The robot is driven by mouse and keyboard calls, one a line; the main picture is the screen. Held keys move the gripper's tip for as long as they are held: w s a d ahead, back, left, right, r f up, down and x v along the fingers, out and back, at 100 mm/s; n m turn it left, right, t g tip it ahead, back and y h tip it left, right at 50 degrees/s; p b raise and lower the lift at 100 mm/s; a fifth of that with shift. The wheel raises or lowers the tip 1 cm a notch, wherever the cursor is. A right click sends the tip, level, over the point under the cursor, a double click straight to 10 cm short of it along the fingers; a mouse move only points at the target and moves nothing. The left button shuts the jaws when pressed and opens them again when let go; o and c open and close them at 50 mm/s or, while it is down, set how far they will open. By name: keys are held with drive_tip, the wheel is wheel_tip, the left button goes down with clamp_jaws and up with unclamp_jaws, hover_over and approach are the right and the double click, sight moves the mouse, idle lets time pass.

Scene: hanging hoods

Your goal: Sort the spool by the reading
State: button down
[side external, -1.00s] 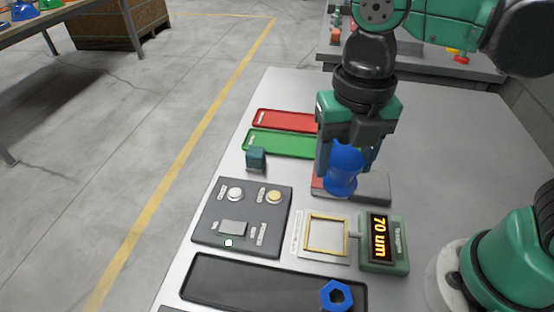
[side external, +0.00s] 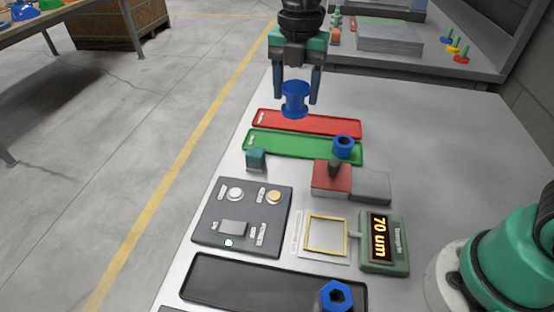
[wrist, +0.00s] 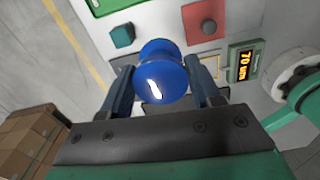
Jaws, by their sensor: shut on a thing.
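My gripper (side external: 296,88) is shut on a blue spool (side external: 295,100) and holds it in the air, over or just beyond the red tray (side external: 300,122) at the back of the table. The spool (wrist: 162,75) also shows between the fingers in the wrist view. The green tray (side external: 290,146) lies in front of the red one. Another blue spool (side external: 343,145) is at the right end of the green tray. The green gauge display (side external: 384,243) reads 70 um.
A grey panel with buttons (side external: 241,217), a yellow square frame (side external: 326,234) and a red and grey block (side external: 350,182) stand mid-table. A black tray (side external: 260,285) in front holds a blue hexagonal piece (side external: 337,294).

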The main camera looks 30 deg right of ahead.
drive_tip(key=shift+w+d+f+m, duration=0.45)
drive_tip(key=shift+w+d+f, duration=0.5)
drive_tip(key=shift+f, duration=1.25)
drive_tip(key=shift+w+d+f+m, duration=0.4)
drive_tip(key=shift+w+d+f, duration=0.55)
drive_tip(key=shift+f, duration=1.3)
drive_tip(key=shift+w+d+f+m, duration=0.55)
drive_tip(key=shift+w+f, duration=0.6)
drive_tip(key=shift+f, duration=1.05)
drive_tip(key=shift+d+f, duration=0.1)
drive_tip(key=shift+f, duration=0.45)
drive_tip(key=shift+c, duration=0.5)
unclamp_jaws()
